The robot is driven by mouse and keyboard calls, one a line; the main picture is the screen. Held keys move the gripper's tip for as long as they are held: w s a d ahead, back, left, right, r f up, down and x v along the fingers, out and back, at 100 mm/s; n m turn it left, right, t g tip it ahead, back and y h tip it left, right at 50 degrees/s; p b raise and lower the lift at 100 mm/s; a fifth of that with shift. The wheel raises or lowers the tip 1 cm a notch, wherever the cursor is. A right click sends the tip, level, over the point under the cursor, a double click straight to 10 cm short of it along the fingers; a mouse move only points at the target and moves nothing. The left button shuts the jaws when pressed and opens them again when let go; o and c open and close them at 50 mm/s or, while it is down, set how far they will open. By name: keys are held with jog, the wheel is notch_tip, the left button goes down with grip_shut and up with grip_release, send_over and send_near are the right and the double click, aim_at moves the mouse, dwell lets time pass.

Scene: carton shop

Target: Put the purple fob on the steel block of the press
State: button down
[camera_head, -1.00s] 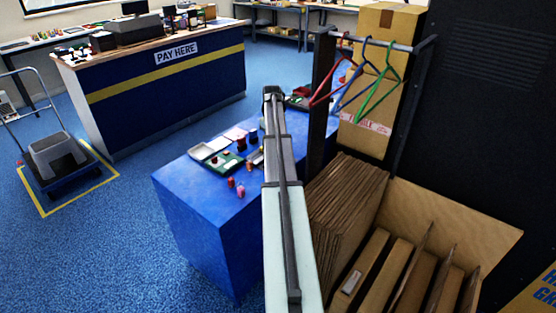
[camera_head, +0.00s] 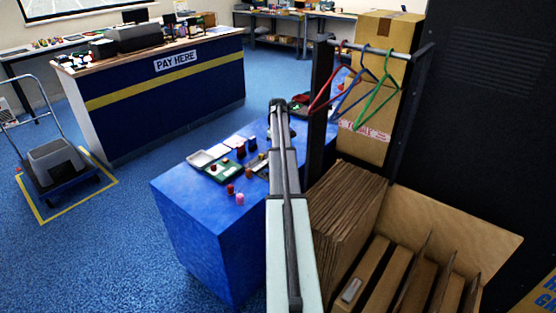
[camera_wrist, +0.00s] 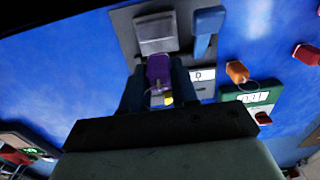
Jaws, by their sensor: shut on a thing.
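In the wrist view, my gripper (camera_wrist: 157,86) is shut on the purple fob (camera_wrist: 158,70), which sits upright between the two dark fingers. The grey press plate (camera_wrist: 124,30) lies beyond the fingertips on the blue table. The steel block (camera_wrist: 155,28) of the press is just past the fob, with a blue bar (camera_wrist: 207,28) to its right. The fob's top end overlaps the block's near edge in the picture; I cannot tell whether they touch. In the head view my own arm hides the gripper, fob and press.
A green tray (camera_wrist: 272,92) with a white label is right of the press, with an orange fob (camera_wrist: 237,72) beside it. A red fob (camera_wrist: 306,54) lies farther right. In the head view, hangers (camera_head: 376,102) on a rack and upright cardboard (camera_head: 345,215) stand right of my arm.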

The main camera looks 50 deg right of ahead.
jog(key=shift+f, duration=2.35)
jog(key=shift+f, duration=0.1)
jog(key=c, duration=0.9)
grip_release()
jog(key=shift+o, duration=0.2)
notch_tip(320, 180, up, 12)
jog(key=shift+r, duration=0.15)
